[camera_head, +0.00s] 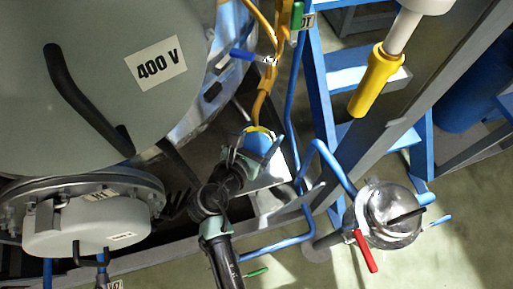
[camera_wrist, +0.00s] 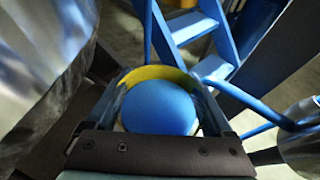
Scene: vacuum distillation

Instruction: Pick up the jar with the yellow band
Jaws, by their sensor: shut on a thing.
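The jar with the yellow band (camera_head: 258,143) shows in the head view as a blue round top with a yellow edge, in the middle of the picture. In the wrist view the jar (camera_wrist: 158,110) fills the space between the fingers, its blue round top in front of a curved yellow band. My gripper (camera_head: 254,157) is shut on the jar, and its fingers (camera_wrist: 161,92) lie along the jar's left and right sides. The jar's lower part is hidden, and I cannot tell whether it touches a support.
A large grey tank (camera_head: 95,50) marked 400 V stands at the left, with a flanged vessel (camera_head: 85,222) below it. An orange pipe (camera_head: 260,100) runs just above the jar. Blue steps (camera_head: 352,75) and a metal vessel with a red handle (camera_head: 390,212) are at the right.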

